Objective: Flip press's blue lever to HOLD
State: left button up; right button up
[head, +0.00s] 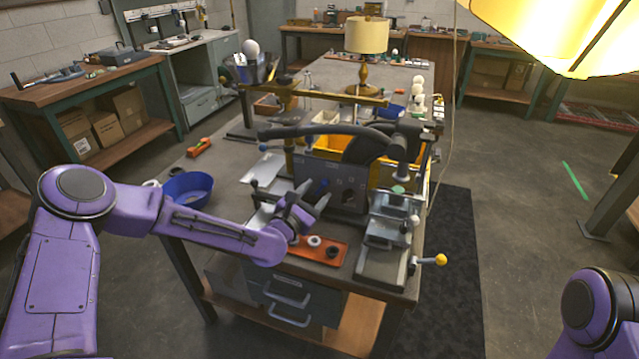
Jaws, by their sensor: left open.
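The press is a dark grey machine (345,178) at the near end of the long workbench. Its front face has a round dark opening and small markings too small to read. A small blue part (323,185), which looks like the blue lever, shows on the left of that face. Its exact setting cannot be made out. My left gripper (312,200) is open, with its dark fingers just in front of and below the blue part. I cannot tell whether they touch it. My right gripper is out of view; only a purple part of my right arm shows at the lower right.
An orange tray (318,252) with small ring-shaped parts lies below my left gripper. A grey vise-like fixture (388,235) with a yellow-knobbed handle (440,260) stands right of it. A blue bowl (188,190) sits at the bench's left edge. A yellow lampshade (560,30) hangs at upper right.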

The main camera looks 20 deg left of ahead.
aim_at(323, 186)
pick_arm(q)
jog(key=x, duration=0.3)
jog(key=shift+w+f, duration=0.1)
jog(key=shift+w, duration=0.2)
grip_shut()
